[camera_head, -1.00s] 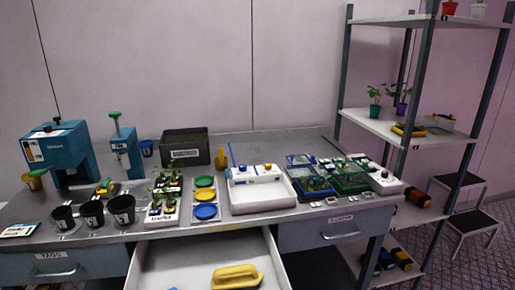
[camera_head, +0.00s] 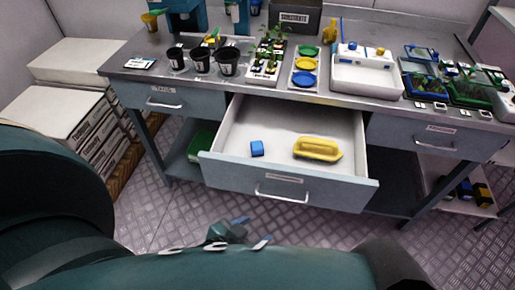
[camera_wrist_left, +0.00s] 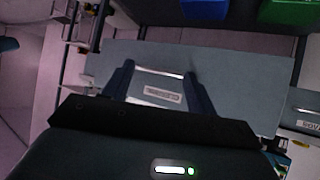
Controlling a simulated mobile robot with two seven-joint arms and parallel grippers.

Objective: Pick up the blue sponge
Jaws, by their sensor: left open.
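The blue sponge (camera_head: 257,148) is a small block lying in the left part of the open white drawer (camera_head: 232,130), left of a yellow float-like object (camera_head: 318,149). My left gripper (camera_head: 252,232) is in front of the drawer, on the near side of its grey front, apart from the sponge. It is open and empty. In the left wrist view the two fingers of the left gripper (camera_wrist_left: 160,68) are spread in front of the drawer's grey front (camera_wrist_left: 240,85) with its handle and label. The sponge does not show in that view. My right gripper is not in view.
The workbench (camera_head: 140,75) above the drawer holds black pots (camera_head: 202,60), plants, coloured dishes and a white tray (camera_head: 367,80). A green bin (camera_head: 200,146) sits on the lower shelf. White boxes (camera_head: 75,120) are stacked at the left.

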